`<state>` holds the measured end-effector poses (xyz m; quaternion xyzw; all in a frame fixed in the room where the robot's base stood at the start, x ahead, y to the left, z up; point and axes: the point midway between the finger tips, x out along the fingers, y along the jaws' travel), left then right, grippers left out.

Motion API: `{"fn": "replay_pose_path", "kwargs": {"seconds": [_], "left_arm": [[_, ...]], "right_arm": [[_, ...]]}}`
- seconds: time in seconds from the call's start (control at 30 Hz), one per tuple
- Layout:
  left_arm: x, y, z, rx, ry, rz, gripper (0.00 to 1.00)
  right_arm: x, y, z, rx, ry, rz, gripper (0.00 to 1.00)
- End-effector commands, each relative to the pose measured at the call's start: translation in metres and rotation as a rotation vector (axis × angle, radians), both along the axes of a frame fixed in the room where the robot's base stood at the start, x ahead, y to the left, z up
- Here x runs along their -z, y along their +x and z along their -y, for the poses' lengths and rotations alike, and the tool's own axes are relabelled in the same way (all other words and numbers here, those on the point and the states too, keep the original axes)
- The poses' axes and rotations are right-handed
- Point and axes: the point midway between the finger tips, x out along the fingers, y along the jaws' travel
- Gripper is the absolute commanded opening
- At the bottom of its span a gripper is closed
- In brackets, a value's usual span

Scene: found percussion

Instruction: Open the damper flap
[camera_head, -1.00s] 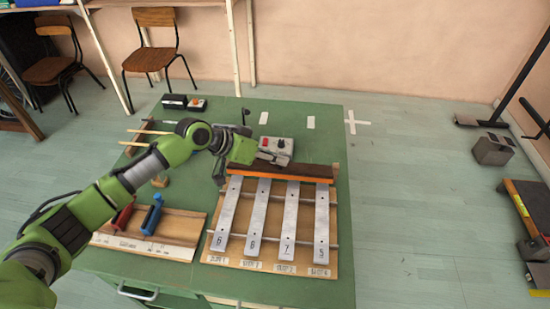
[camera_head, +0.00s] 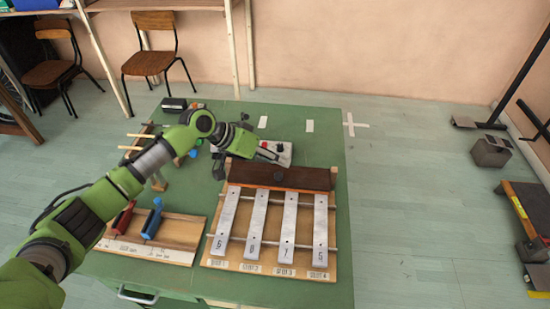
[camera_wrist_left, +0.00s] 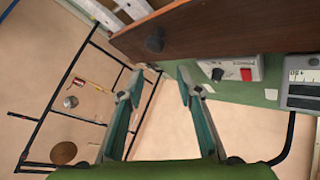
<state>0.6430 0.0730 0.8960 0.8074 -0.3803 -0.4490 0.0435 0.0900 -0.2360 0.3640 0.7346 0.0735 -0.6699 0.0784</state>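The damper flap (camera_head: 300,178) is a brown board along the far end of the metal bars (camera_head: 257,222), its broad face tilted up into view. A dark knob (camera_head: 279,176) sits on that face. In the left wrist view the flap (camera_wrist_left: 200,30) and knob (camera_wrist_left: 155,40) lie just past the fingertips. My left gripper (camera_head: 272,155) is at the flap's far edge. Whether a finger touches the board is hidden. My right gripper is not in view.
A grey box with a red button (camera_wrist_left: 230,70) is close beside the left gripper, behind the flap. A wooden holder (camera_head: 180,228) with red and blue handled tools lies left of the bars. The right strip of the green table (camera_head: 345,235) is clear.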

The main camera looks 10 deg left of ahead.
Motion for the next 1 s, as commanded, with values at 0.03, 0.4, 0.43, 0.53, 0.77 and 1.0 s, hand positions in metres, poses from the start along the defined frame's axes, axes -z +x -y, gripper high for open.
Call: {"fn": "replay_pose_path", "kwargs": {"seconds": [0.03, 0.4, 0.43, 0.53, 0.77, 1.0], "left_arm": [[0.0, 0.0, 0.0, 0.0, 0.0, 0.0, 0.32], [-0.014, -0.005, -0.014, -0.002, 0.0, 0.003, 0.32], [-0.018, -0.007, -0.018, -0.002, 0.0, 0.003, 0.32], [-0.033, -0.013, -0.032, -0.003, 0.002, 0.004, 0.32], [-0.065, -0.029, -0.062, -0.001, 0.001, 0.002, 0.32], [-0.081, -0.036, -0.077, 0.0, 0.0, 0.0, 0.32]], "right_arm": [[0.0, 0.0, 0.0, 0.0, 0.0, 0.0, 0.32], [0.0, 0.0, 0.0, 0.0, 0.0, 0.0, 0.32], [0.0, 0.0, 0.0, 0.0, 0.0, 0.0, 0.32], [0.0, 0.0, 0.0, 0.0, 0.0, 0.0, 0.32], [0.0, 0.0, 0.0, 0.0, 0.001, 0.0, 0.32], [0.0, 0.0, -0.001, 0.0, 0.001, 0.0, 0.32]]}}
